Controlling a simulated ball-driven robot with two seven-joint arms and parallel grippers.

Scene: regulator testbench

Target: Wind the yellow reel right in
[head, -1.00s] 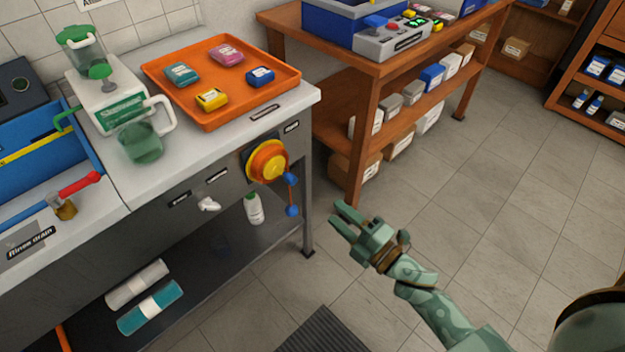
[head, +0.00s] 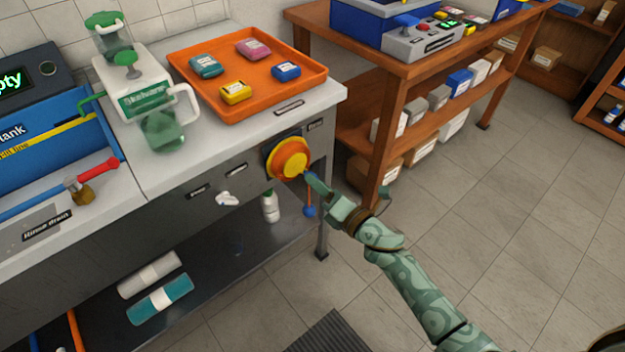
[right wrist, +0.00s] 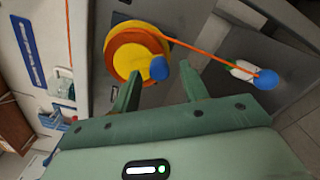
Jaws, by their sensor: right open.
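The yellow reel (head: 291,164), with an orange rim, is on the grey bench front below the worktop; it fills the upper left of the right wrist view (right wrist: 128,48). A blue knob (right wrist: 159,68) stands on its face. An orange cord (right wrist: 210,52) runs out from the reel to a blue ball (right wrist: 266,80), which hangs below the reel in the head view (head: 309,211). My right gripper (head: 315,183) is open at the reel's right front edge. In the wrist view its fingers (right wrist: 160,84) are apart, with the blue knob just beyond the gap. My left gripper is not visible.
An orange tray (head: 300,95) with several small boxes is on the worktop above. A white bottle (head: 270,207) stands on the shelf below. A wooden bench leg (head: 385,140) stands to the right. A dark mat (head: 328,335) lies on the open floor.

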